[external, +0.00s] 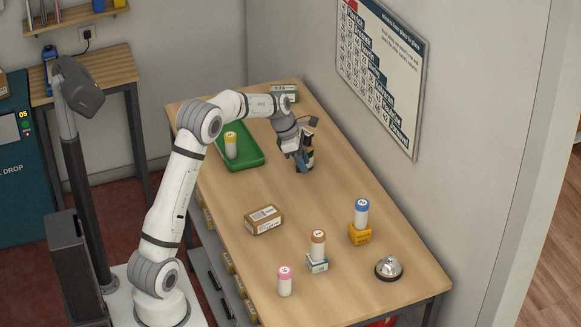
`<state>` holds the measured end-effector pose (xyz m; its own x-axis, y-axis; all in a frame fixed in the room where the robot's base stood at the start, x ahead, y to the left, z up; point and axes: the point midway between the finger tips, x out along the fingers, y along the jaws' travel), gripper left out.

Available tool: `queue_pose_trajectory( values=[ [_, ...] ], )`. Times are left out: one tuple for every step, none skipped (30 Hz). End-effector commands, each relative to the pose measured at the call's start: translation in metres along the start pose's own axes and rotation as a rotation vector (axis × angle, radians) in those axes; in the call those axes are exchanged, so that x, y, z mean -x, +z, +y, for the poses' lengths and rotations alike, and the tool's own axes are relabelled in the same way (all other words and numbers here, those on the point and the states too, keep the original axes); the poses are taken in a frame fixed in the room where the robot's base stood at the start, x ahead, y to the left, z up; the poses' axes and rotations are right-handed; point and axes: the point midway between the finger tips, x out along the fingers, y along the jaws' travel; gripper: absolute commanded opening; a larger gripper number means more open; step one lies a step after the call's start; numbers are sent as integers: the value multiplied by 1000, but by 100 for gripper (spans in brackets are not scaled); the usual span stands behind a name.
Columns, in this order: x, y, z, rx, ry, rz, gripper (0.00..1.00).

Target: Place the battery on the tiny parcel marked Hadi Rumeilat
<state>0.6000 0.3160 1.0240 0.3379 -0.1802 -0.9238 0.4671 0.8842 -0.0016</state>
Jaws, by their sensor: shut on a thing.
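My gripper (304,166) points down over the far part of the counter, right of the green tray. It is shut on the battery (310,156), a small dark thing with a tan part, mostly hidden by the fingers. Whether it touches the counter I cannot tell. Small parcels stand on the counter: a brown box (263,220) at the middle, a yellow one (360,236), a white and blue one (317,264) near the front, and a green and white one (284,93) at the far end. Their names are too small to read.
A yellow-topped cylinder (231,146) stands in the green tray (246,162). A blue-topped cylinder (361,212) stands on the yellow parcel, an orange-topped one (318,243) on the white and blue parcel. A pink-topped one (285,282) and a bell (389,268) stand in front.

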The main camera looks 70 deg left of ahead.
Motion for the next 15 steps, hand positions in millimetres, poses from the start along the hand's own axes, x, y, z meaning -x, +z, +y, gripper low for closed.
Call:
queue_pose_trajectory(
  values=[
    [9,-6,-10,-65,-29,1,8],
    [13,-9,-16,-113,-48,0,8],
    [17,-14,-26,-176,-75,0,8],
    [20,-18,-32,-225,-96,0,8],
    [24,-22,-40,-277,-117,0,8],
    [29,-28,-49,-346,-146,0,8],
    [33,-31,-57,-399,-169,0,8],
    [36,-35,-65,-453,-190,0,8],
    [41,-40,-75,-523,-220,0,8],
    [45,-44,-83,-576,-241,0,8],
    [49,-48,-90,-626,-262,1,8],
    [53,-52,-100,-689,-288,0,8],
    [56,-56,-107,-734,-307,0,8],
    [60,-59,-113,-776,-323,1,8],
    [63,-62,-120,-827,-345,0,8]
  ],
)
